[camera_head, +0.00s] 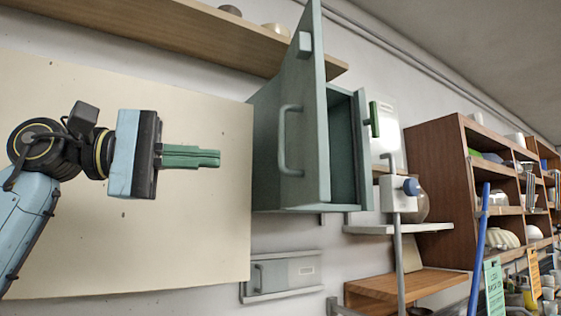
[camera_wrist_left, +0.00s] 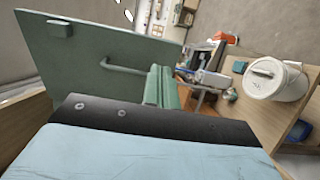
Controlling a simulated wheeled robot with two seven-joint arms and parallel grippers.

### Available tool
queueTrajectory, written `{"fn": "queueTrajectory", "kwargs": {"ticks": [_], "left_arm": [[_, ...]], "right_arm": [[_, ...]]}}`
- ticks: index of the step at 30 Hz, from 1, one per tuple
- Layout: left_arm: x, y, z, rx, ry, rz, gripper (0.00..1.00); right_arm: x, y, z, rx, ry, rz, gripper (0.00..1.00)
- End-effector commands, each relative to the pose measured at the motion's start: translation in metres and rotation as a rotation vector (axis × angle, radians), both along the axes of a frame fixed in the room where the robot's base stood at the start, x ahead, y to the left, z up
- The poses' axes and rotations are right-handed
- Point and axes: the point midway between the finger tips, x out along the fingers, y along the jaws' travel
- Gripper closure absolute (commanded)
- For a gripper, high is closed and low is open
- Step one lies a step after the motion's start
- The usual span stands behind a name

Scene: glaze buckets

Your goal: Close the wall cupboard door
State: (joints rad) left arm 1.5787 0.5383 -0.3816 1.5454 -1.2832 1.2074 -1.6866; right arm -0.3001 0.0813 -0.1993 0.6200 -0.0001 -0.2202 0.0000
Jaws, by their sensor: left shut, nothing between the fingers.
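The grey-green wall cupboard (camera_head: 343,150) hangs on the wall right of centre in the head view. Its door (camera_head: 308,110) stands open, swung out toward me, with a bar handle (camera_head: 283,140) on its face. Part of the dark interior shows to the right of the door. My left gripper (camera_head: 219,158) is shut and empty, its green fingers pointing right toward the door, with a visible gap to the handle in the picture. In the left wrist view, the door (camera_wrist_left: 90,55) and its handle (camera_wrist_left: 125,67) show beyond the fingers (camera_wrist_left: 162,88). My right gripper is not in view.
A wooden shelf (camera_head: 180,32) with bowls runs above. A cream board (camera_head: 190,240) covers the wall behind my left arm. A white shelf (camera_head: 400,228), a blue pole (camera_head: 480,245) and a wooden shelf unit (camera_head: 435,160) stand to the right. A white lidded bucket (camera_wrist_left: 273,78) shows in the wrist view.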

Motion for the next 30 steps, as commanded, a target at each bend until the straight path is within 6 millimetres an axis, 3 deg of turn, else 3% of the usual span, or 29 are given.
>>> {"fn": "queueTrajectory", "kwargs": {"ticks": [5, 19, 24, 30], "left_arm": [[0.005, -0.019, 0.001, 0.011, -0.006, 0.000, 1.00], [0.030, -0.110, 0.002, 0.007, -0.002, -0.003, 1.00], [0.036, -0.128, 0.002, 0.006, -0.002, -0.002, 1.00], [0.038, -0.134, 0.000, 0.006, -0.003, 0.000, 1.00]], "right_arm": [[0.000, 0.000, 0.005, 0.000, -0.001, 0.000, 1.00], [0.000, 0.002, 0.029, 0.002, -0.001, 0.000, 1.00], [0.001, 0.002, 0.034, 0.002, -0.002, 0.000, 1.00], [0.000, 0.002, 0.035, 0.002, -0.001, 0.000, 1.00]]}}
